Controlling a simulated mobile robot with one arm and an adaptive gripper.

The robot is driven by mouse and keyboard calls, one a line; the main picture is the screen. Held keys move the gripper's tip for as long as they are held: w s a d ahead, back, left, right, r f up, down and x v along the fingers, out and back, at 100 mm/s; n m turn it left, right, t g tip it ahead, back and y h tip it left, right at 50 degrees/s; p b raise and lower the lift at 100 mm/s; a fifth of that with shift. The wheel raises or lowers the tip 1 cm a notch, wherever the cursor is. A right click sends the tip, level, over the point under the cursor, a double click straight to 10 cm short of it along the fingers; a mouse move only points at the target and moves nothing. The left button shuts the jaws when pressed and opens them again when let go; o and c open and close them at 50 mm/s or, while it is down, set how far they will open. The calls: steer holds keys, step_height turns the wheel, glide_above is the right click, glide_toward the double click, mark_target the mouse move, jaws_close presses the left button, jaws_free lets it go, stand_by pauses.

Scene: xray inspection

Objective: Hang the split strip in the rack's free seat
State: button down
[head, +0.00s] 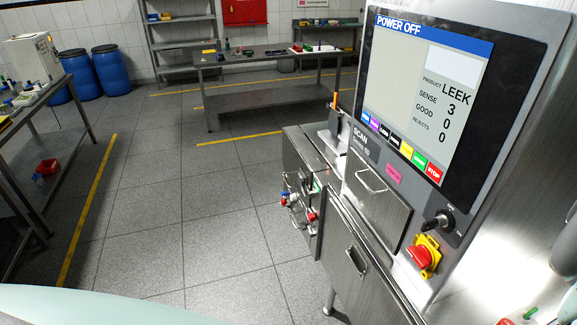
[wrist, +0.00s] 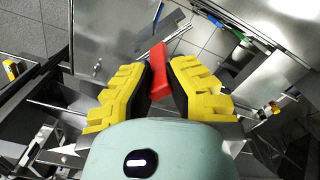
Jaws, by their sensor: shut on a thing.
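In the wrist view, my gripper (wrist: 160,80) has its yellow fingers closed on a narrow red piece (wrist: 158,72). The piece stands up between the dark finger pads, and its lower part is hidden by the gripper. I cannot tell whether it is the split strip or a part of it. My gripper does not show in the head view. I cannot make out the rack's free seat in either view.
The steel machine with its screen (head: 425,90) fills the right of the head view. Fittings with red and blue ends (head: 298,198) stick out from its lower unit. A bench (head: 30,110) stands at left and a table (head: 265,60) at the back. The floor between is clear.

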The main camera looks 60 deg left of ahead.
steer(key=shift+w+a+r+n, duration=0.35)
steer(key=shift+a+r+n, duration=0.25)
steer(key=shift+a+r, duration=0.15)
steer(key=shift+w+a+r, duration=0.1)
steer(key=shift+a, duration=0.05)
stand_by(0.4)
steer(key=shift+r, duration=0.1)
steer(key=shift+w+a+r+n, duration=0.1)
steer(key=shift+a+r+n, duration=0.15)
steer(key=shift+a+n, duration=0.35)
steer(key=shift+w+a+r+n+b, duration=0.25)
steer(key=shift+a+r+n+b, duration=0.05)
steer(key=shift+a+r+n, duration=0.3)
